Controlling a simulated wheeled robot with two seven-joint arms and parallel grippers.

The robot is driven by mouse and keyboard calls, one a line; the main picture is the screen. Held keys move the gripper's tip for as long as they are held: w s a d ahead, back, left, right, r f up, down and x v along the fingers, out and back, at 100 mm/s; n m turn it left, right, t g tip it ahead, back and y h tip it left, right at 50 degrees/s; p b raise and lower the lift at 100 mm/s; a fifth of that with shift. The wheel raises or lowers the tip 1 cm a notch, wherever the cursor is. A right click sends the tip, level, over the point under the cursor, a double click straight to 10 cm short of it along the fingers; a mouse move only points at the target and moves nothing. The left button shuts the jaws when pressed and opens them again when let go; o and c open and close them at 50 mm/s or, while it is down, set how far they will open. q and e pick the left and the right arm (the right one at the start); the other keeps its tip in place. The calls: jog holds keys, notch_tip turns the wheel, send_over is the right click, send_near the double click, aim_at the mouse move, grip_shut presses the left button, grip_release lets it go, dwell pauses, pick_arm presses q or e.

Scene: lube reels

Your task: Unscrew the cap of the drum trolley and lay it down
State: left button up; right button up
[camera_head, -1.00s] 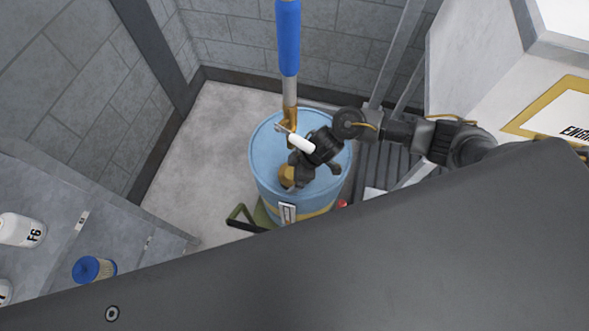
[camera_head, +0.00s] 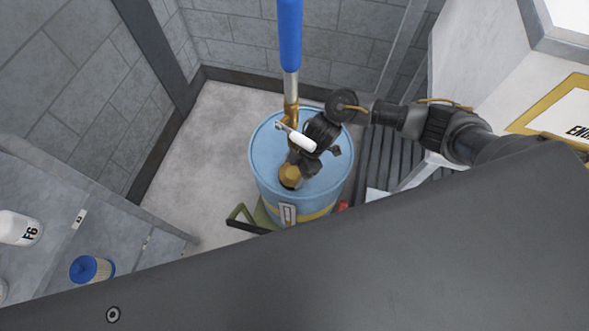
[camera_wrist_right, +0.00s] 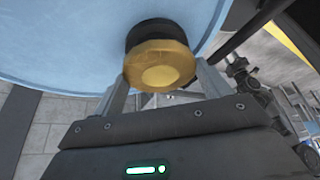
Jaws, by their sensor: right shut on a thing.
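The gold, many-sided cap (camera_head: 291,175) is on the near part of the blue drum's (camera_head: 262,155) top. In the right wrist view the cap (camera_wrist_right: 158,66) fills the space between my fingers, with a black ring behind it against the drum's pale blue top (camera_wrist_right: 60,45). My right gripper (camera_head: 297,170) is shut on the cap, reaching in from the right. Whether the cap is still threaded in or loose cannot be told. My left gripper is not in view.
A pump with a blue upright tube (camera_head: 289,35) and brass fitting (camera_head: 291,112) rises from the drum, with a white handle (camera_head: 302,141) close to my right wrist. At left is a shelf (camera_head: 125,232) with a blue-topped filter (camera_head: 92,269) and white bottle (camera_head: 18,228). Floor left of the drum is clear.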

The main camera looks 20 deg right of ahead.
jog(key=n+b, duration=0.1)
jog(key=n+g+b, duration=0.1)
jog(key=n, duration=0.1)
jog(key=shift+w+f, duration=0.15)
jog(key=shift+f, duration=0.1)
jog(key=shift+n+g+h+b, duration=0.35)
jog(key=shift+n+b, duration=0.2)
jog(key=shift+n, duration=0.25)
jog(key=shift+r+n, duration=0.15)
jog(key=shift+n, duration=0.15)
